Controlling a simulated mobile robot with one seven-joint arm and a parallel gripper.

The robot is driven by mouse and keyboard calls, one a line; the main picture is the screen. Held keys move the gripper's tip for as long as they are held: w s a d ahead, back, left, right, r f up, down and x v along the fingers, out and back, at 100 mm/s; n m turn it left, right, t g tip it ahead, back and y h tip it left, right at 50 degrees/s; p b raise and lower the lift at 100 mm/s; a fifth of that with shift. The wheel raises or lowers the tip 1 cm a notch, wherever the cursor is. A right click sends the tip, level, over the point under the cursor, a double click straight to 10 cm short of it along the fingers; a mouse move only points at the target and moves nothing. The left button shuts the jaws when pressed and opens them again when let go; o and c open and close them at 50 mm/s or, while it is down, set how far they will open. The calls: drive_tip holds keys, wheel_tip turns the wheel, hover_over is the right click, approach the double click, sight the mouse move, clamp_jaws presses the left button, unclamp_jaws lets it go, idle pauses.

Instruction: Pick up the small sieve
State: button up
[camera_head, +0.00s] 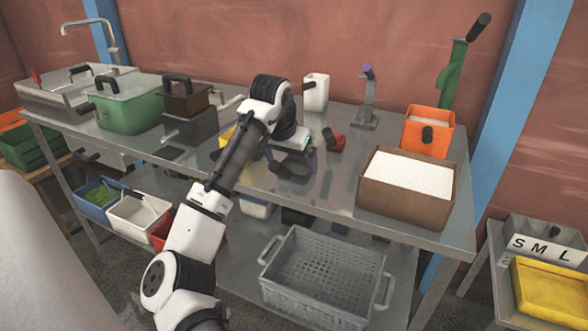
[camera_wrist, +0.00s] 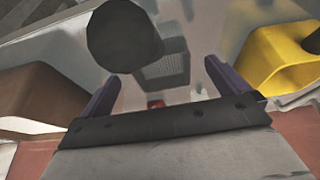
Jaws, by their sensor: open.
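I cannot make out a small sieve with certainty in either view. My gripper (camera_head: 291,158) is over the middle of the metal table, its purple fingers pointing down. In the wrist view my gripper (camera_wrist: 165,88) is open, with its two purple fingers wide apart and nothing held between them. A dark round shape (camera_wrist: 125,36) shows close to the camera beside the left finger; I cannot tell what it is. A grey perforated surface (camera_wrist: 163,68) shows beyond the fingers, and a small red thing (camera_wrist: 156,103) lies below it in the picture.
A red scoop (camera_head: 334,141) lies right of my gripper. A brown box of white powder (camera_head: 407,205) and an orange container (camera_head: 428,131) stand right. A yellow thing (camera_wrist: 284,58) is partly hidden behind my arm. A green box (camera_head: 127,105) stands left; a grey crate (camera_head: 322,277) sits below.

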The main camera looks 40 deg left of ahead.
sight(290, 165)
drive_tip(key=shift+x, duration=1.7)
drive_tip(key=shift+w, duration=0.1)
drive_tip(key=shift+r, duration=0.1)
drive_tip(key=c, duration=1.1)
drive_tip(key=shift+c, duration=0.2)
